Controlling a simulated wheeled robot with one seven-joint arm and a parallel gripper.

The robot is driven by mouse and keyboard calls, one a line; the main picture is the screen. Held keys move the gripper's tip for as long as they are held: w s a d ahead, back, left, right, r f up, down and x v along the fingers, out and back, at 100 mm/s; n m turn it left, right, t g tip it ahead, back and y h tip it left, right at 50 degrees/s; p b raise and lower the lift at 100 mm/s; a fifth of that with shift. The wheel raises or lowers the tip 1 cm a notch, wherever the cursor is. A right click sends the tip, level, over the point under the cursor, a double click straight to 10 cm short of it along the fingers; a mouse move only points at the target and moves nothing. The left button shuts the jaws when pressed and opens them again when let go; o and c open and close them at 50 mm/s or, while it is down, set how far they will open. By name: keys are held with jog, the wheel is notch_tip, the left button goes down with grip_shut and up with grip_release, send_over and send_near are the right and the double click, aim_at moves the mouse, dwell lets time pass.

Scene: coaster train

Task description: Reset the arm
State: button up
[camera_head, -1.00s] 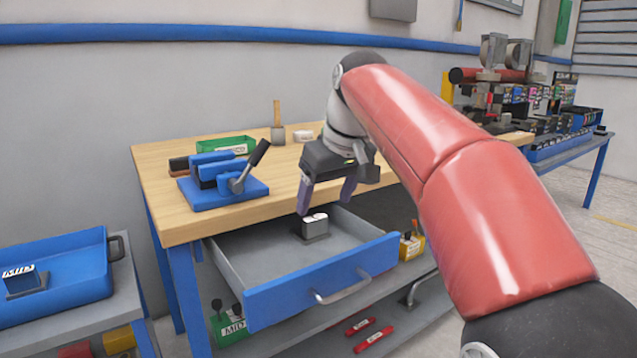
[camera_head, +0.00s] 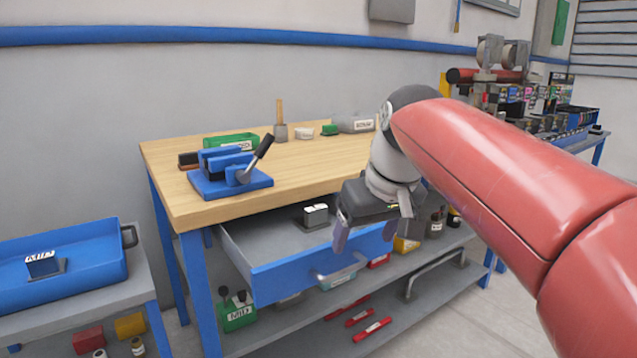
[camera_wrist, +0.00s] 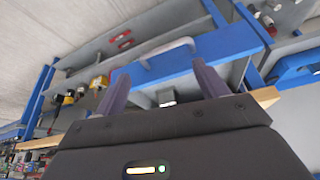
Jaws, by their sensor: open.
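My gripper (camera_head: 372,228) is open and empty in the head view. It hangs in front of the right part of the open drawer (camera_head: 268,284), apart from the small grey block inside. The grey block (camera_head: 315,215) with a white top stands in the drawer, left of my gripper. In the wrist view my two purple-grey fingers (camera_wrist: 160,88) are spread apart with nothing between them. The drawer's blue front (camera_wrist: 200,52) and pale handle (camera_wrist: 167,54) lie beyond them, and the block (camera_wrist: 166,97) shows small between the fingers. My arm hides the right end of the workbench.
The wooden workbench (camera_head: 190,205) carries a blue clamp fixture (camera_head: 230,187), a green bin (camera_head: 231,141) and a mallet (camera_head: 280,130). A blue tray (camera_head: 90,279) sits on a side table at left. Red tools (camera_head: 372,330) lie on the lower shelf.

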jog(key=s+d+f+m+h, duration=0.1)
jog(key=s+d+f, duration=0.3)
jog(key=s+f, duration=0.5)
jog(key=s+d+f+m+t+h, duration=0.1)
jog(key=s+d+f+m, duration=0.2)
jog(key=s+f, duration=0.5)
jog(key=shift+s+d+f, duration=0.35)
jog(key=shift+s+d, duration=0.15)
jog(key=shift+s, duration=0.05)
jog(key=shift+c, duration=0.3)
